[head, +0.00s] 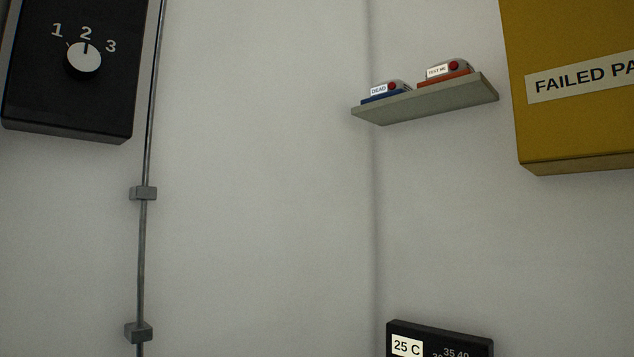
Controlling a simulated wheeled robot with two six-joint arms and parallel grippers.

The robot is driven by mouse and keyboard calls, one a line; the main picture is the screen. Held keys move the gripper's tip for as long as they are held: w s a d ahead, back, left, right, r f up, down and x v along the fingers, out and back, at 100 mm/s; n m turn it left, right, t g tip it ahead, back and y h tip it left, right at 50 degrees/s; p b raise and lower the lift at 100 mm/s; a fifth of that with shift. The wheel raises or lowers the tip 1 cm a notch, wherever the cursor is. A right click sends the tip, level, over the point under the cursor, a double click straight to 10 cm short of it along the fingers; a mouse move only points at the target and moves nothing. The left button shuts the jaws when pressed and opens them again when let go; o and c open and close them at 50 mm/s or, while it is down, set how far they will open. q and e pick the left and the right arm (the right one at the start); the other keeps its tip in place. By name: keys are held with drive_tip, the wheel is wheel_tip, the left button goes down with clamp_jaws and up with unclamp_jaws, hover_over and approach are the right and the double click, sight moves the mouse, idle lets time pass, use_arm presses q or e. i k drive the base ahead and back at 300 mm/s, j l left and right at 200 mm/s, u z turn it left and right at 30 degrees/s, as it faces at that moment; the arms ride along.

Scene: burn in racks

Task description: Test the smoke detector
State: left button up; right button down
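Two small detectors sit side by side on a grey wall shelf (425,104) in the upper right of the head view. The left one (397,87) has a blue base, a red button and a label reading DEAD. The right one (456,69) has an orange base, a red button and a small label that seems to read TEST ME. Both have pale grey bodies, partly hidden behind their fronts. Neither of my grippers is in view.
A black box with a white dial (84,60) marked 1, 2, 3 hangs upper left, its pointer at 2. A conduit (145,160) runs down beside it. A yellow box (570,130) labelled FAILED PA is right of the shelf. A black 25 C panel (440,330) is below.

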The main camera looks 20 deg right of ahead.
sight(453, 65)
drive_tip(key=k+j+z, duration=0.1)
drive_tip(key=z, duration=0.8)
drive_tip(key=i+z, duration=0.1)
drive_tip(key=z, duration=0.45)
